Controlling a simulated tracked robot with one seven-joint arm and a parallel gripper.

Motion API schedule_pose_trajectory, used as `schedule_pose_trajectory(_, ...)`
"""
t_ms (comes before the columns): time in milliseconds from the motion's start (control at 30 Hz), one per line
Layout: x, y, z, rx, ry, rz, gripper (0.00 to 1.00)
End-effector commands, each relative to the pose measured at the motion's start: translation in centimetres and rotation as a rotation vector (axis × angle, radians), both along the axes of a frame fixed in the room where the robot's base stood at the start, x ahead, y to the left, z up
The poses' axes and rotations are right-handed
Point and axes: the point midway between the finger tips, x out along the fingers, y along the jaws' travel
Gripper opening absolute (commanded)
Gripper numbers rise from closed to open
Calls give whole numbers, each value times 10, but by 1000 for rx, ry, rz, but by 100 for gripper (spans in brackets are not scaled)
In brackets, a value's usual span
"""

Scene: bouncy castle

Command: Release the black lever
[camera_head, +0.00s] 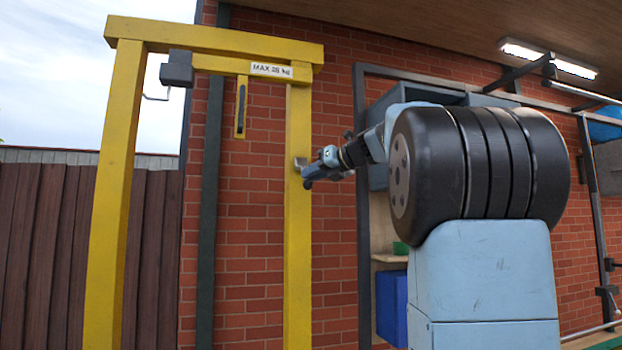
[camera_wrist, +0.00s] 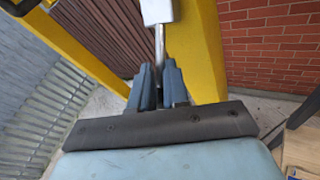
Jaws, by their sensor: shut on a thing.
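My gripper (camera_head: 308,176) is beside the right post of the yellow frame (camera_head: 298,230). In the wrist view my gripper (camera_wrist: 160,72) has its two blue-grey fingers close together around the lower part of a lever. The lever's bare metal shaft (camera_wrist: 160,44) runs up from between the fingers to a pale block (camera_wrist: 157,10) by the yellow post. The fingers hide most of the lever's grip; only a dark strip shows between them. In the head view the pale block (camera_head: 300,162) shows small on the post.
A dark grey box (camera_head: 177,69) with a thin metal hook (camera_head: 157,97) hangs at the frame's upper left. A yellow plate with a narrow black strip (camera_head: 241,105) hangs under the crossbar. A brick wall (camera_head: 245,270) stands behind. A blue bin (camera_head: 392,307) is at the right.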

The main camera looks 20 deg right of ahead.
Motion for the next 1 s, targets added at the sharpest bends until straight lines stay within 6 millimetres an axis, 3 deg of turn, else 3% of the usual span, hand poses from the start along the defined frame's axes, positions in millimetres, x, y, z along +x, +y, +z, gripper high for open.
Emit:
schedule_pose_trajectory(33,-2,5,8,-1,-12,7,0)
schedule_pose_trajectory(400,-6,7,18,0,-12,11,0)
schedule_pose_trajectory(1000,-6,10,23,2,-9,15,0)
